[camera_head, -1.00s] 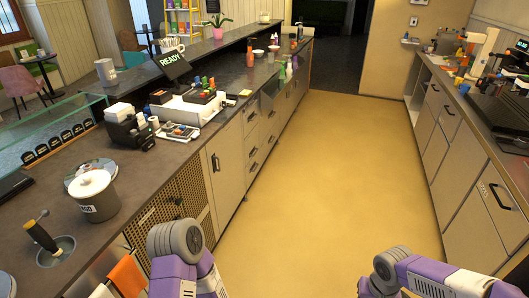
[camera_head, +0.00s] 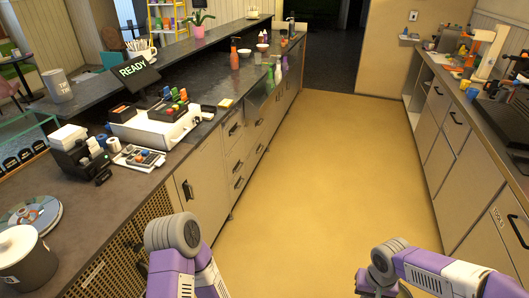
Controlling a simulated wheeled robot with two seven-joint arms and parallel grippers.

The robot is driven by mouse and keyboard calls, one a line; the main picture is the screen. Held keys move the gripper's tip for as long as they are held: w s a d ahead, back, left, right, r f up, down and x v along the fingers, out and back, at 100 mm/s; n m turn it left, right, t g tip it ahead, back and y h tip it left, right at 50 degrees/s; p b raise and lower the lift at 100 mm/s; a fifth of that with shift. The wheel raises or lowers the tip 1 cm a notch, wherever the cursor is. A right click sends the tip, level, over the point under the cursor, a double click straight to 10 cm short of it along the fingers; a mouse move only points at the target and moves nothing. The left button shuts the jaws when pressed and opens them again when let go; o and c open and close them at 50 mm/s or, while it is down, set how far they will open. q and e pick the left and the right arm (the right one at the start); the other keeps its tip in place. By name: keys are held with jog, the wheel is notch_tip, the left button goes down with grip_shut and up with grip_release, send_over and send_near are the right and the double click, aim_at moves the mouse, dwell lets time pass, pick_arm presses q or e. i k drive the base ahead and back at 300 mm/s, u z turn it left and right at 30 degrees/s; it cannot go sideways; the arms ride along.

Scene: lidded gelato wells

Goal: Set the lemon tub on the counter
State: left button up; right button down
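I cannot make out a lemon tub or any gelato well in this view. The dark counter (camera_head: 101,198) runs from the lower left toward the back. A lidded grey pot (camera_head: 25,271) with a pale lid stands on it at the lower left edge, partly cut off by the frame. Only purple and white links of my two arms show at the bottom, left and right of the middle. Both grippers are out of view, so what they hold is hidden.
A second counter (camera_head: 486,125) stands at right. The yellow floor (camera_head: 320,150) between is clear.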

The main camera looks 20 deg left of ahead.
aim_at(89, 219)
jog(key=i, duration=2.9)
jog(key=u, duration=4.55)
jog(key=i, duration=0.5)
jog(key=z, duration=0.05)
